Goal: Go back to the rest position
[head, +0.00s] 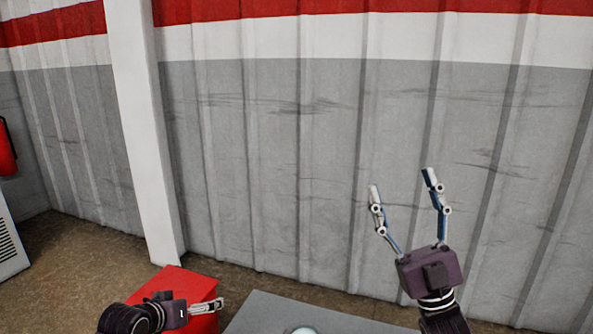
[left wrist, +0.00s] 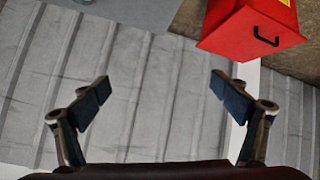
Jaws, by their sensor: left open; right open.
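My right gripper (head: 406,180) is raised in front of the grey wall at the right of the head view. Its two fingers point up and are spread apart with nothing between them. My left gripper (head: 221,303) is low at the bottom left of the head view, in front of a red box (head: 181,281), seen from the side. In the left wrist view the fingers of my left gripper (left wrist: 157,92) are wide apart and empty, with the corrugated wall behind them.
A grey surface (head: 262,313) with a pale round object (head: 302,330) shows at the bottom edge. The red box with a black handle also shows in the left wrist view (left wrist: 235,32). A white post (head: 143,130) stands against the corrugated wall (head: 270,150). Brown floor (head: 75,262) is clear at left.

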